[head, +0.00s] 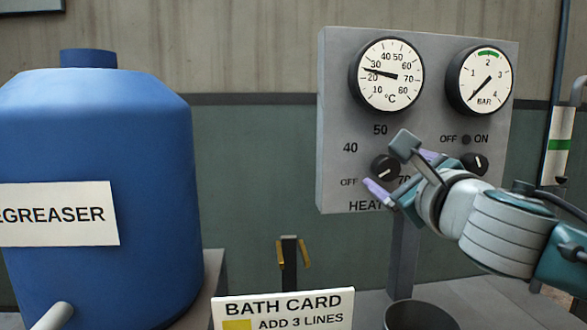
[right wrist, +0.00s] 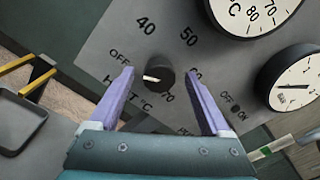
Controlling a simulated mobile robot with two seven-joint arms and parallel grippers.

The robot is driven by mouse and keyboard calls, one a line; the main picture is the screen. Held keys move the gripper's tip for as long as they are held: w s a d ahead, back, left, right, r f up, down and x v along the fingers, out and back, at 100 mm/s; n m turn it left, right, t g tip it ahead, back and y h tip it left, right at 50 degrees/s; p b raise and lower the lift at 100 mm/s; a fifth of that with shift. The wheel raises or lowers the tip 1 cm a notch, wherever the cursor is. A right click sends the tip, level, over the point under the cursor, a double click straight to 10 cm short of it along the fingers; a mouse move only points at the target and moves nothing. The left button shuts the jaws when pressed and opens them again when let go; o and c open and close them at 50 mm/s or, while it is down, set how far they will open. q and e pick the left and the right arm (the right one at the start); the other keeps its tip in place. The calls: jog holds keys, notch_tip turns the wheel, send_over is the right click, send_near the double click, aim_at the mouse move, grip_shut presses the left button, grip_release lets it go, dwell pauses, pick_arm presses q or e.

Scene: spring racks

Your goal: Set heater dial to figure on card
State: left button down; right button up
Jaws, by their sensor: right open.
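The heater dial (head: 385,167) is a black knob low on the grey panel, ringed by OFF, 40, 50, 60 and 70. In the right wrist view the dial (right wrist: 161,79) has its white mark toward the OFF side. My right gripper (head: 405,174) is open, with its lavender fingers on either side of the dial and visible gaps to it. The bath card (head: 285,308) stands at the bottom of the head view. It reads "ADD 3 LINES" beside a yellow patch; its lower part is cut off. My left gripper is not in view.
The temperature gauge (head: 390,75) reads about 25 °C. A bar gauge (head: 480,80) and an OFF/ON knob (head: 474,163) are to its right and below. A blue degreaser drum (head: 110,170) stands at left. A dark post with yellow prongs (head: 293,262) stands below the panel.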

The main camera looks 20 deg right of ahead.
jog(key=shift+x, duration=0.95)
grip_shut()
